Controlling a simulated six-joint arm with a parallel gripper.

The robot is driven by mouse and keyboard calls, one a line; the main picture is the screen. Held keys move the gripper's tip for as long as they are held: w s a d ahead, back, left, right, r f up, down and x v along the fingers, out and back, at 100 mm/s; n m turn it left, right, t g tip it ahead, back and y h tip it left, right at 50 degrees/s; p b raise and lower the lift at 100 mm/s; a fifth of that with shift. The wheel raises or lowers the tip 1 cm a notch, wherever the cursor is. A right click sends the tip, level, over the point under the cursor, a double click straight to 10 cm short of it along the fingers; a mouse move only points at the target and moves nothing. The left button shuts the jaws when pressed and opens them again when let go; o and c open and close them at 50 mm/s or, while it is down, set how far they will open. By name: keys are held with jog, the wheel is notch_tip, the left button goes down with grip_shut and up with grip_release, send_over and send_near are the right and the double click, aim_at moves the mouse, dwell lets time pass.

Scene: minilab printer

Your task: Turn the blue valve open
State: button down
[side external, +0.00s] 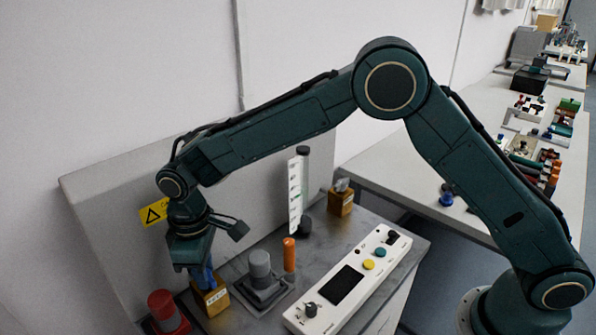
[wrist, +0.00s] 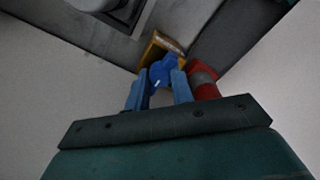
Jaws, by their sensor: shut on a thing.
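The blue valve (wrist: 163,70) sits on a small wooden block (wrist: 155,47); this block (side external: 211,299) also shows at the left of the bench in the side view. My gripper (wrist: 160,88) reaches down over the block, its two blue fingers on either side of the valve and shut on it. In the side view my gripper (side external: 203,277) hides most of the valve. The valve's exact turn angle cannot be made out.
A red valve (wrist: 204,80) stands close beside my fingers; it shows at the front left (side external: 166,310). A grey knob (side external: 260,265), an orange cylinder (side external: 289,254), a white control panel (side external: 348,281) and another wooden block (side external: 341,198) stand rightward. A wall is behind.

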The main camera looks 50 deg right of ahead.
jog(key=c, duration=1.2)
grip_release()
jog(key=shift+r, duration=0.2)
notch_tip(320, 180, up, 14)
jog(key=shift+f, duration=0.2)
jog(key=shift+d, duration=0.1)
